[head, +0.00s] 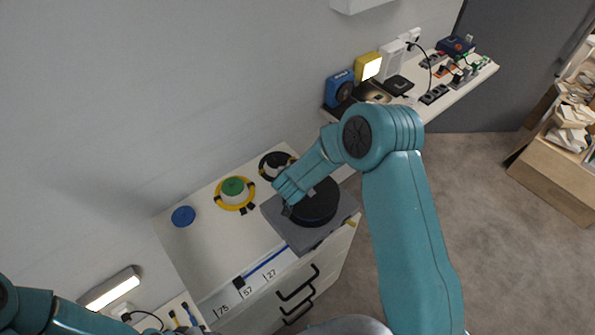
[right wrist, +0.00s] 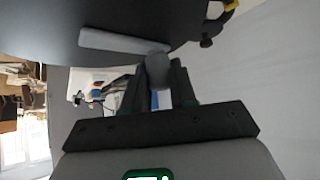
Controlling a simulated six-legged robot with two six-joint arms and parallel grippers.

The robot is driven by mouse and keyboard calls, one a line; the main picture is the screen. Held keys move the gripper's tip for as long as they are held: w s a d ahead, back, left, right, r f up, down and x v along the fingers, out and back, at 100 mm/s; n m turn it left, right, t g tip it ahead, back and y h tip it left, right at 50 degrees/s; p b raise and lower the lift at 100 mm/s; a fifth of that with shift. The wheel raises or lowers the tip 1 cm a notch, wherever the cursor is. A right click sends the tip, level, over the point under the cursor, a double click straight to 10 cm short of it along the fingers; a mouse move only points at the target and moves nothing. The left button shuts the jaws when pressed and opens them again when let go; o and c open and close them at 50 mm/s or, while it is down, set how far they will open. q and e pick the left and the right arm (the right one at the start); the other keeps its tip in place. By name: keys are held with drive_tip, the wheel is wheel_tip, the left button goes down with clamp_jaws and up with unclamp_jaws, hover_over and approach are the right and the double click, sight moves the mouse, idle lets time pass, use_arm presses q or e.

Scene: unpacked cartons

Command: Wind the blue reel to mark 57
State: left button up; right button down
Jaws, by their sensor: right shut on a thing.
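The reel is a dark, round drum (head: 318,207) on a grey square base (head: 292,236) at the cabinet top's right end. A blue strip (head: 266,262) runs from the base to a small black piece (head: 239,282), which lies close beside mark 57 (head: 247,291); exact alignment is too small to tell. Marks 75 (head: 222,310) and 27 (head: 271,274) lie either side. My right gripper (head: 287,207) is at the drum's left edge. In the right wrist view its fingers are shut on a grey knob (right wrist: 158,68), beside a pale bar (right wrist: 122,41) on the dark disc. My left gripper is out of view.
A yellow-rimmed reel with a green centre (head: 233,189), a black-rimmed reel (head: 276,165) and a blue disc (head: 183,216) lie on the cabinet top behind. A shelf (head: 459,90) holds several small devices. A lamp (head: 108,289) is at lower left.

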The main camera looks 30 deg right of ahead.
drive_tip(key=shift+w+d+r, duration=0.1)
drive_tip(key=shift+r, duration=0.05)
drive_tip(key=c, duration=0.9)
unclamp_jaws()
drive_tip(key=v, duration=1.6)
drive_tip(key=shift+b, duration=0.3)
